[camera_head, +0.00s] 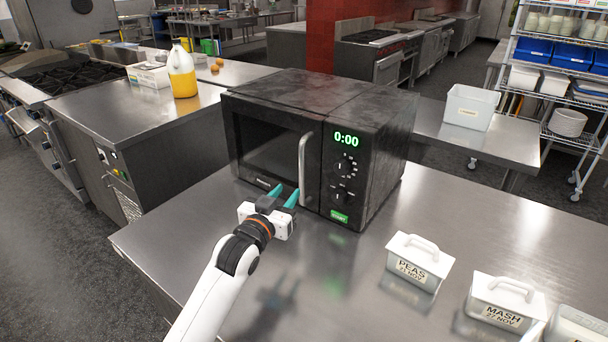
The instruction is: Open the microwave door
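The black microwave (375,165) stands on a steel table, its front facing me. Its door (268,150) looks shut, with a vertical silver handle (304,170) at the door's right edge. A green display reads 0:00 at the right of the front. My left gripper (283,193) is just in front of the door's lower part, left of the handle's lower end. Its two teal fingers are apart with nothing visible between them. I cannot tell whether a fingertip touches the handle. My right gripper is not in view.
A white lidded container labelled PEAS (417,262) and another labelled MASH (502,302) stand on the table (350,285) at the right front. The tabletop left of my arm is clear. A jug of yellow liquid (182,74) stands on the counter behind left.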

